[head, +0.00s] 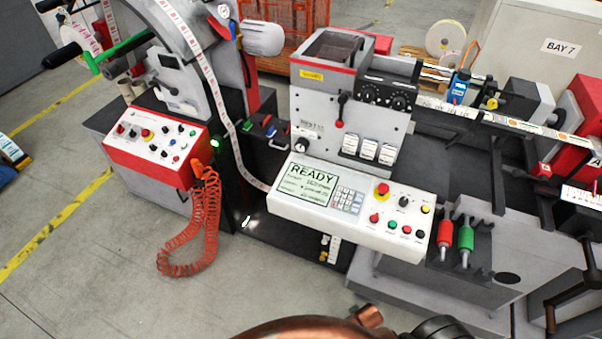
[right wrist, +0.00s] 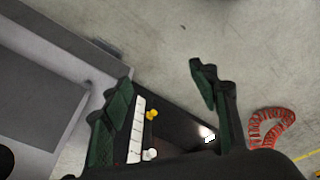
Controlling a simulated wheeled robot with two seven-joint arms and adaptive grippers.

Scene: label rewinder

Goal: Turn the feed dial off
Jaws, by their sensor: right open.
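The feed dial cannot be singled out, as labels near the knobs are too small to read. One black knob (head: 403,202) sits on the white console (head: 350,213), right of the red emergency button (head: 381,190). Two larger black dials (head: 370,92) are side by side on the upright unit (head: 325,95) above it. The console screen (head: 307,184) reads READY. My right gripper (right wrist: 162,80) is open and empty in the right wrist view, above the floor and a dark machine base. It does not show in the head view. My left gripper is in neither view.
A red-sided control box (head: 155,148) with several buttons stands at the left, with a coiled orange hose (head: 200,225) hanging beside it. Red and green rollers (head: 466,240) lie right of the console. Part of my arm fills the bottom edge. Floor at the lower left is clear.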

